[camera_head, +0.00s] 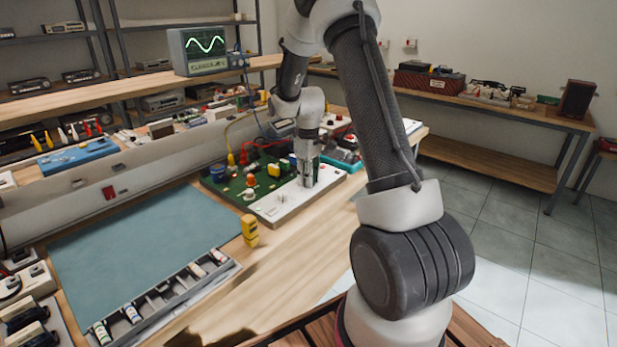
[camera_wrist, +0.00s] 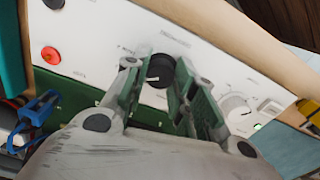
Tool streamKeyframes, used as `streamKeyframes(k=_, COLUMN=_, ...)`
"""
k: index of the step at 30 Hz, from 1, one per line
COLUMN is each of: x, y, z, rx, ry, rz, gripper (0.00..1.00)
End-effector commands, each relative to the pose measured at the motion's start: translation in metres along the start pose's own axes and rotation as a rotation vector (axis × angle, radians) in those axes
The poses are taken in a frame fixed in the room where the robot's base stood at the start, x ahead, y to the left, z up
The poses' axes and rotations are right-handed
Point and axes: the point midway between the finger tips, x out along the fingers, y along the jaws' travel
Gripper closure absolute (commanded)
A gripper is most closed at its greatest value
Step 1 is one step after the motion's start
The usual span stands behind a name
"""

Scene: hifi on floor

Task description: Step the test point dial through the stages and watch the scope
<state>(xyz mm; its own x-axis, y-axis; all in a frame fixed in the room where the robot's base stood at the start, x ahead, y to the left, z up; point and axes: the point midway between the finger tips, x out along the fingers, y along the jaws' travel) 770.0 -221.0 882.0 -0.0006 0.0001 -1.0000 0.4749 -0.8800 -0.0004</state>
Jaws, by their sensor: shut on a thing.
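The test point dial (camera_wrist: 160,70) is a black knob with a white pointer line on a white front panel (camera_wrist: 100,35). In the wrist view my gripper (camera_wrist: 157,86) has its two fingers on either side of the knob, shut on it. In the head view my gripper (camera_head: 307,180) reaches down to the white panel (camera_head: 275,207) of the green circuit board (camera_head: 238,184), and hides the dial. The scope (camera_head: 208,52) stands on the shelf at upper left, its screen lit with a green sine-like wave.
A red button (camera_wrist: 51,55) and a white knob (camera_wrist: 236,108) flank the dial on the panel. A yellow object (camera_head: 250,229) stands near the bench's front edge. A blue-green mat (camera_head: 145,250) and a compartment tray (camera_head: 165,300) lie to the left. The mat is clear.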

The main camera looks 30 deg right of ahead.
Motion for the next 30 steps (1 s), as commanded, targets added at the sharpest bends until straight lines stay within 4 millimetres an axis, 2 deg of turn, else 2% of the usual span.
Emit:
streamKeyframes(k=8, x=-0.0003, y=0.0004, z=-0.0002, rx=0.111, ry=0.001, rz=0.001, gripper=0.97)
streamKeyframes(k=21, x=-0.0005, y=0.0010, z=-0.0003, rx=0.457, ry=0.001, rz=0.001, gripper=0.97)
streamKeyframes(k=30, x=-0.0006, y=0.0013, z=-0.0002, rx=0.631, ry=0.002, rz=0.001, gripper=0.97)
